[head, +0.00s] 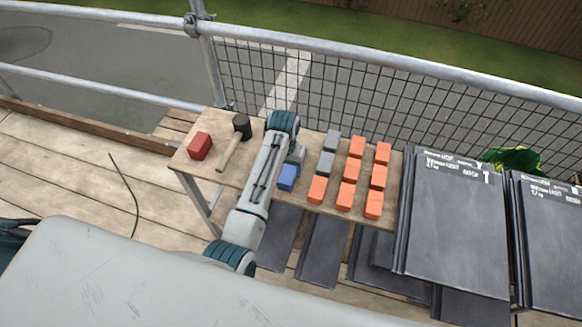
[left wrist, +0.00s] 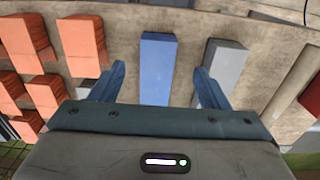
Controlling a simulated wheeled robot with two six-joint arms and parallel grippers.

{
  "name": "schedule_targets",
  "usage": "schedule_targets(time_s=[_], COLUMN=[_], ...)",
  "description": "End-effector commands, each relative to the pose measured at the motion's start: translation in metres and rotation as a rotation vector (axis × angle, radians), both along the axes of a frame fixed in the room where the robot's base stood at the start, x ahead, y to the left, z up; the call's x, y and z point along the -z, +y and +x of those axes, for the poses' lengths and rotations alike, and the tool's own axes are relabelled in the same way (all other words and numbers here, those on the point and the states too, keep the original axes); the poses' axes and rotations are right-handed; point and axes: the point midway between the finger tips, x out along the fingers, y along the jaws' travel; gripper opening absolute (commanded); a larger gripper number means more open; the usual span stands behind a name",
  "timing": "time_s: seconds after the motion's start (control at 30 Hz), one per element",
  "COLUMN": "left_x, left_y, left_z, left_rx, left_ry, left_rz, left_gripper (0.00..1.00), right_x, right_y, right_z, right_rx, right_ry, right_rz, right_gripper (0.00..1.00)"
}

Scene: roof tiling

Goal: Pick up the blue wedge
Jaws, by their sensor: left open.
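The blue wedge (head: 288,177) lies on the wooden bench, just to the right of my left forearm in the head view. In the left wrist view the blue wedge (left wrist: 157,65) stands out between the two fingers of my left gripper (left wrist: 160,78). The fingers are apart, with bare bench showing on both sides of the wedge, so nothing is gripped. In the head view my left gripper (head: 295,155) is mostly hidden behind my own arm. A grey block (left wrist: 223,68) lies just outside the right finger. My right gripper does not show.
Several orange wedges (head: 349,195) and grey blocks (head: 326,163) stand in rows right of the blue wedge. A mallet (head: 241,128) and a red block (head: 200,146) lie at the bench's left end. Dark tiles (head: 455,225) are stacked at right. A mesh guardrail (head: 380,105) runs behind.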

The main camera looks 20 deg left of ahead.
Motion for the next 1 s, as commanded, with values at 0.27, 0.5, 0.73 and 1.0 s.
schedule_targets(time_s=[0.27,0.5,0.73,1.0], left_x=[0.021,0.055,0.066,0.065], left_y=[-0.001,-0.002,-0.002,-0.002], left_z=[-0.003,-0.005,-0.005,-0.005], left_rx=[-0.001,-0.001,-0.001,-0.001], left_ry=[0.003,0.001,-0.002,-0.002], left_rz=[0.000,0.001,0.000,0.000], left_gripper=[0.69,0.69,0.69,0.42], right_x=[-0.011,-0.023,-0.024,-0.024], right_y=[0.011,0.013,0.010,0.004], right_z=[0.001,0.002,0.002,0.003], right_rx=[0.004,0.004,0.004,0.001], right_ry=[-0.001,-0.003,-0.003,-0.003], right_rz=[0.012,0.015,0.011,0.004], right_gripper=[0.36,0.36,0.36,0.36])
